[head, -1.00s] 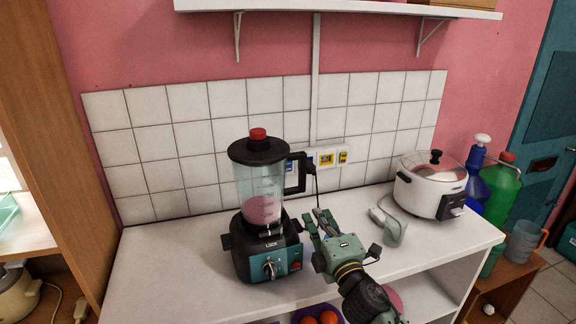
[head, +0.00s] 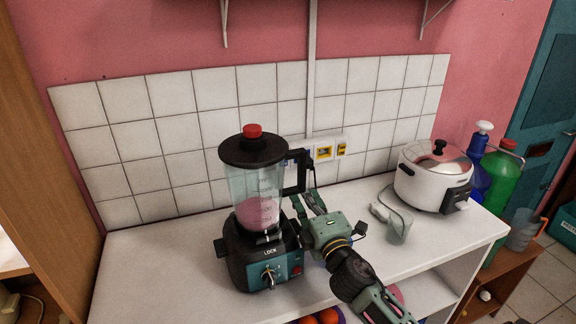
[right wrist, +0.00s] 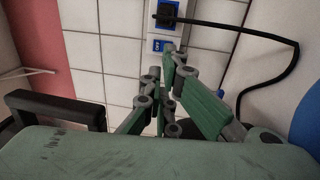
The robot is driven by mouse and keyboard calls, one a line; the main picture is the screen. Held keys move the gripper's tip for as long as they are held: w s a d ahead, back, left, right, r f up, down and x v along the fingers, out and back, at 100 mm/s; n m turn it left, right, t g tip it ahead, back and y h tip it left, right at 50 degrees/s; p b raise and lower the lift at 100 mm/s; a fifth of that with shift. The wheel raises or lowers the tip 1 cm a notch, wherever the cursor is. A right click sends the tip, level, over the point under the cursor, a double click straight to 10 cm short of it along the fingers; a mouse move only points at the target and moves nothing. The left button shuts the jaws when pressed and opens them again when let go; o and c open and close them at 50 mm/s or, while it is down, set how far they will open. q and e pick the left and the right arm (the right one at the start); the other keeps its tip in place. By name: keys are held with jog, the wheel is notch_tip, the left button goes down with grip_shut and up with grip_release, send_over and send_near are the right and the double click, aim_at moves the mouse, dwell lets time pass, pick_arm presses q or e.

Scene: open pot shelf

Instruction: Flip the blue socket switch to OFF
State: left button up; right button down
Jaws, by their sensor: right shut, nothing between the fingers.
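The blue socket (right wrist: 167,12) is on the wall plate at the top of the right wrist view, with a black plug in it. My right gripper (right wrist: 167,66) is shut and empty, pointing at the switch. In the head view my right gripper (head: 311,201) is just right of the blender (head: 262,215), below the wall plate. The blender's handle and jug hide most of the blue socket there. My left gripper is not in view.
A yellow socket (head: 323,153) and yellow switch (head: 341,149) are on the same wall strip. A black cable (right wrist: 292,65) loops right from the plug. The counter's left part (head: 150,265) is clear.

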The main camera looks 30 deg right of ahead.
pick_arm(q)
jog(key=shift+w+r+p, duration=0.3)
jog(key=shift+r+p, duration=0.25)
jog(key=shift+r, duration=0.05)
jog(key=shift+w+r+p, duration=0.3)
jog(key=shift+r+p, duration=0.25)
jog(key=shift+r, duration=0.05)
pick_arm(e)
jog(key=x, duration=1.3)
jog(key=shift+w, duration=0.35)
jog(key=shift+r, duration=0.15)
jog(key=v, duration=1.1)
jog(key=shift+s, duration=0.25)
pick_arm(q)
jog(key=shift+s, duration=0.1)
